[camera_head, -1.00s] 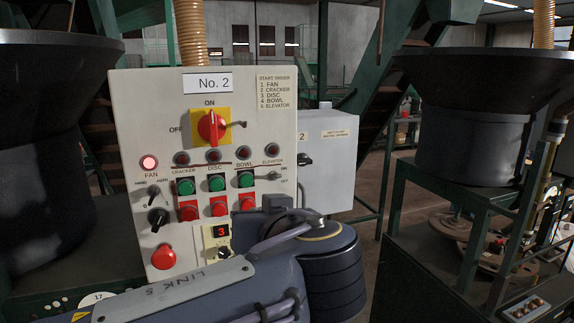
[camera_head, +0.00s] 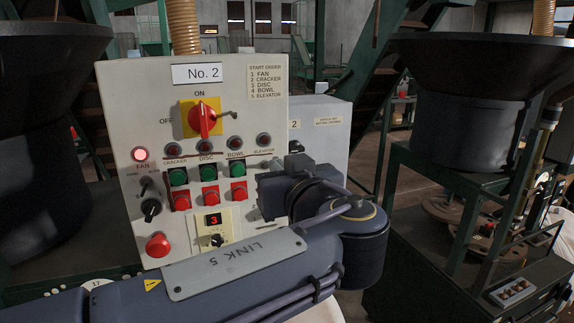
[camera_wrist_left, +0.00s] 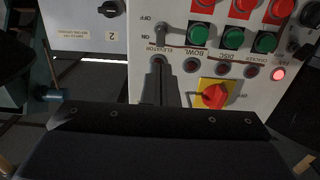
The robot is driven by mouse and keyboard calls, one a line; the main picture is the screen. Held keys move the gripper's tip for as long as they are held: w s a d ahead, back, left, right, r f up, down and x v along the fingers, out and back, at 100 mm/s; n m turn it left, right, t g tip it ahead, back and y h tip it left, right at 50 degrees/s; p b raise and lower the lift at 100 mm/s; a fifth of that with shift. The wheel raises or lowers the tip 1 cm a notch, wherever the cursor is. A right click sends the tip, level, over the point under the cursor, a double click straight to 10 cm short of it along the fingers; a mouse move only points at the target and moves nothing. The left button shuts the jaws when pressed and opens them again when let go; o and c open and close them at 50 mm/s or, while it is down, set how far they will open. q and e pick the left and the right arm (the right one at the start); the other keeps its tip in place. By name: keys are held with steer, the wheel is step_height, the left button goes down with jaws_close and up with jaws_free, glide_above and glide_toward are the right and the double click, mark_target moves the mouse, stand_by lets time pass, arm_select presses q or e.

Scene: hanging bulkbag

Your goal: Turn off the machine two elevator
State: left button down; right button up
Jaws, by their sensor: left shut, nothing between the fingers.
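The No. 2 control panel (camera_head: 130,100) stands in front of me, with its elevator lamp (camera_head: 264,140) dark. My left forearm and wrist cover the panel's lower right side, hiding most of the elevator switch area in the head view. In the left wrist view, upside down, the small elevator switch (camera_wrist_left: 163,28) sits beside the ON and OFF labels; its position is unclear. My left gripper (camera_wrist_left: 160,70) is shut and empty, its tips near the elevator lamp and label, just short of the switch in the picture. Contact cannot be told. My right gripper is out of view.
The yellow and red main switch (camera_head: 203,119), green buttons (camera_head: 208,174) and red buttons (camera_head: 210,196) are close to the arm. The fan lamp (camera_head: 140,154) is lit. A grey box (camera_head: 325,130) adjoins the panel's right side. A dark hopper (camera_head: 470,100) stands right.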

mark_target(268, 166)
arm_select(q)
steer(key=p+x, duration=0.1)
steer(key=x, duration=0.3)
steer(key=shift+r, duration=0.1)
steer(key=shift+w+a+p, duration=0.15)
steer(key=shift+w+p, duration=0.2)
steer(key=shift+w, duration=0.15)
